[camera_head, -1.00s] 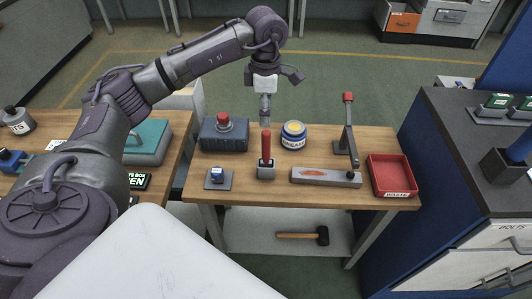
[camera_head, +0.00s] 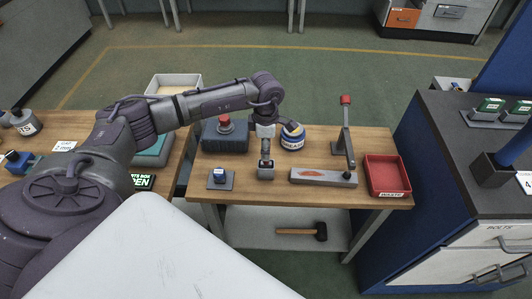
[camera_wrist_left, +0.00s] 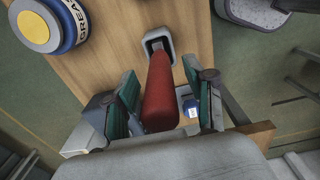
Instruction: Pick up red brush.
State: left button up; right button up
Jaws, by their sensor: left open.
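The red brush (camera_wrist_left: 161,88) stands upright in a small grey holder (camera_head: 265,173) on the wooden table. In the head view the brush is hidden behind my left gripper (camera_head: 265,152), which points down just above the holder. In the left wrist view the red handle lies between the two green-padded fingers of my left gripper (camera_wrist_left: 165,105). The fingers are open, with a gap beside the handle. The holder also shows in the wrist view (camera_wrist_left: 157,38) at the handle's far end. My right gripper is not in view.
On the same table are a dark box with a red button (camera_head: 225,134), a blue and yellow grease tin (camera_head: 293,141), a small stamp-like block (camera_head: 220,178), a grey lever device (camera_head: 323,178) and a red waste tray (camera_head: 388,190). A hammer (camera_head: 302,232) lies on the shelf below.

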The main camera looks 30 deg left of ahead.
pick_arm(q)
grip_shut()
jog(key=shift+r, duration=0.1)
